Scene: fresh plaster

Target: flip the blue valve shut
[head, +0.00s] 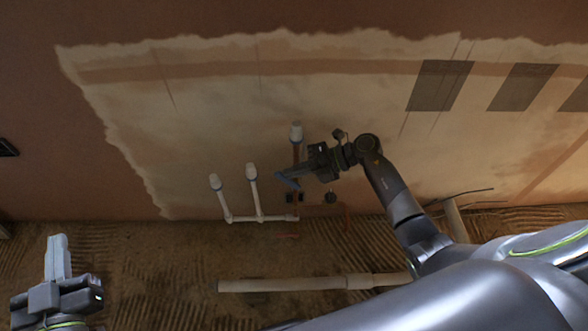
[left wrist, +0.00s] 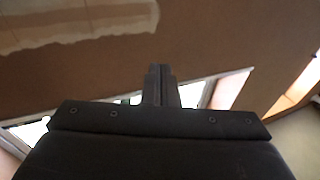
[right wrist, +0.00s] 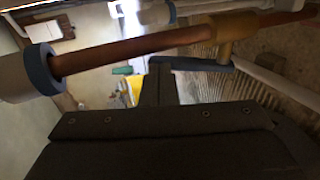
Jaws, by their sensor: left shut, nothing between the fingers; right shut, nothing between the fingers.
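The blue valve lever (head: 287,181) is on the vertical copper pipe (head: 297,153) at the wall, low on the plaster patch. In the right wrist view the blue lever (right wrist: 205,64) hangs off a brass valve body (right wrist: 232,27) and runs roughly along the copper pipe (right wrist: 140,47). My right gripper (head: 302,174) is shut and empty, its tips close beside the lever; in the right wrist view the fingertips (right wrist: 160,68) overlap the lever's end. I cannot tell whether they touch. My left gripper (head: 57,240) is shut and empty at the lower left, far from the valve.
A long pale pipe (head: 280,284) lies along the floor.

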